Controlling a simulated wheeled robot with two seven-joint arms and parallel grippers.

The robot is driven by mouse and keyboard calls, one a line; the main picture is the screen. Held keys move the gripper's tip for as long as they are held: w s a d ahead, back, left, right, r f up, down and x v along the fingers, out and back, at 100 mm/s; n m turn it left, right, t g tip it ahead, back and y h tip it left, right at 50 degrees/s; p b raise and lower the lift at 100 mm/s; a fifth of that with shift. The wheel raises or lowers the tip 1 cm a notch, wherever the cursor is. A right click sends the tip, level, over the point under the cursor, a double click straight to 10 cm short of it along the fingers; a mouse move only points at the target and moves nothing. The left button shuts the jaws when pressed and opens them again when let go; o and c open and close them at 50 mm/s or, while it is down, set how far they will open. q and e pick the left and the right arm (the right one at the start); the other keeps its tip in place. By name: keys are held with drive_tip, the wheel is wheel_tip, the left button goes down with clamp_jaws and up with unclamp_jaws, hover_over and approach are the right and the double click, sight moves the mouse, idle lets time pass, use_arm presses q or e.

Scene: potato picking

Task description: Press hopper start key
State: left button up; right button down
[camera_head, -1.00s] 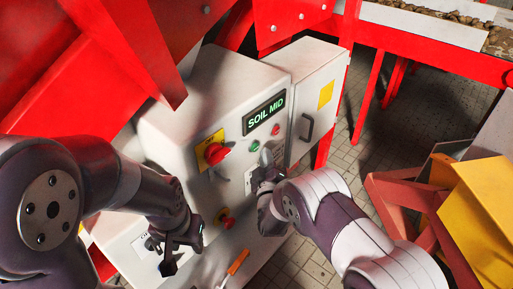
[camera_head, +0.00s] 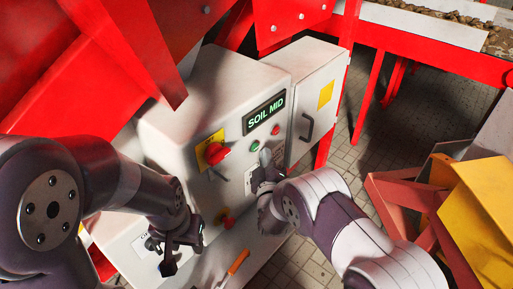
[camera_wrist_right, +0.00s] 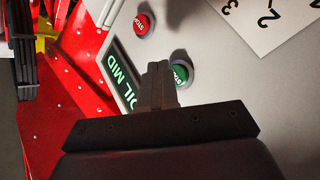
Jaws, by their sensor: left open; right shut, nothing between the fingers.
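The green start key (camera_head: 255,146) is on the front of the white control cabinet (camera_head: 190,105), below the lit SOIL MID display (camera_head: 264,111). The right wrist view shows the green key (camera_wrist_right: 182,73) just beside the tips of my right gripper (camera_wrist_right: 157,68), partly hidden by them. I cannot tell if they touch. The right gripper (camera_head: 265,158) is shut and empty, just below the key in the head view. A red stop key (camera_head: 276,130) is up and to the right of it. My left gripper (camera_head: 182,253) is open and empty over the lower panel.
A red rotary switch (camera_head: 214,153) on a yellow plate and a lower red knob (camera_head: 229,222) are left of my right gripper. An orange-handled tool (camera_head: 238,262) lies on the ledge. A numbered label (camera_wrist_right: 265,18) is near the keys. A yellow bin (camera_head: 480,205) stands right.

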drive_tip(key=shift+w+a+b, duration=0.25)
drive_tip(key=shift+a+b, duration=0.1)
drive_tip(key=shift+w+a, duration=0.25)
drive_tip(key=shift+a, duration=0.1)
idle(0.8)
drive_tip(key=shift+s+d, duration=0.1)
drive_tip(key=shift+d, duration=0.05)
drive_tip(key=shift+s+d, duration=0.45)
drive_tip(key=shift+d, duration=0.1)
